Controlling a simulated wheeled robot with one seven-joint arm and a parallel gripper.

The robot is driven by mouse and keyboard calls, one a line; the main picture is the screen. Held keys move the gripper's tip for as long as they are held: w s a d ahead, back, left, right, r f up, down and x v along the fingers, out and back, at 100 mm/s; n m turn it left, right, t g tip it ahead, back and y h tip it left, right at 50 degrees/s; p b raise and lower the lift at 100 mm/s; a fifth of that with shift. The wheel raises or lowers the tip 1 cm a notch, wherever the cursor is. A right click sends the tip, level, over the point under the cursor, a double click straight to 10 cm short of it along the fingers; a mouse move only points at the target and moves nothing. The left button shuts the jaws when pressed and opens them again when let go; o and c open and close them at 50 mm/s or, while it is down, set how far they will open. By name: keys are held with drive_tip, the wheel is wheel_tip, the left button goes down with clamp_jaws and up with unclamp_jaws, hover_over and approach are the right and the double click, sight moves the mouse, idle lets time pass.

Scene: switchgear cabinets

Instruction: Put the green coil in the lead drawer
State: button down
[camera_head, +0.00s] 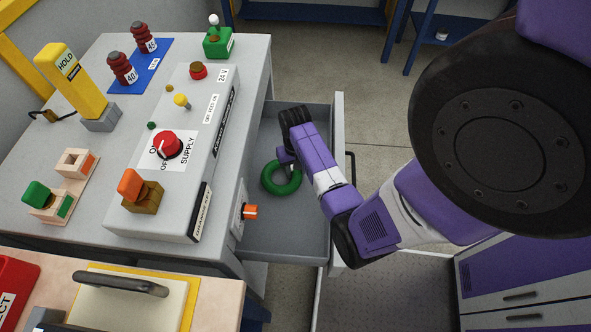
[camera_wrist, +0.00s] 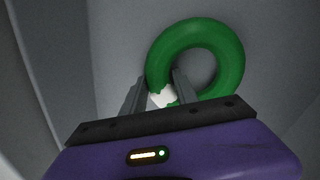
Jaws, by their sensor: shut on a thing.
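The green coil (camera_head: 281,178) is a ring inside the open grey drawer (camera_head: 292,236) at the right side of the bench. Whether the coil rests on the drawer floor is hard to tell.
A grey control box (camera_head: 180,150) with a red supply knob (camera_head: 167,146) stands on the bench beside the drawer. A yellow HOLD post (camera_head: 72,80) stands at left. Bare drawer floor lies around the coil.

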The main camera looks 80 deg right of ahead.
drive_tip(key=c, duration=0.9)
unclamp_jaws()
drive_tip(key=shift+f, duration=0.1)
drive_tip(key=shift+c, duration=0.2)
wheel_tip(320, 180, up, 12)
drive_tip(key=p, duration=0.1)
drive_tip(key=a+f+n+h, duration=0.1)
drive_tip(key=a, duration=0.1)
drive_tip(key=a+f+n+t+h, duration=0.1)
drive_tip(key=a, duration=0.1)
drive_tip(key=a+f+n+t+h, duration=0.1)
drive_tip(key=a, duration=0.2)
drive_tip(key=shift+w+f+n, duration=0.3)
drive_tip(key=shift+f, duration=0.05)
drive_tip(key=s+a+r+n+t, duration=0.1)
drive_tip(key=a+r+n+t, duration=0.35)
drive_tip(key=a+r, duration=0.4)
drive_tip(key=s+a+r+n+t, duration=0.1)
drive_tip(key=a+r+n+t, duration=0.3)
drive_tip(key=a, duration=0.7)
drive_tip(key=s+a+r+t+y, duration=0.1)
drive_tip(key=a+r+t, duration=0.1)
drive_tip(key=r, duration=0.4)
drive_tip(key=s+a+r+t+y, duration=0.2)
drive_tip(key=a+r, duration=0.2)
drive_tip(key=r, duration=0.3)
drive_tip(key=shift+a+r, duration=0.25)
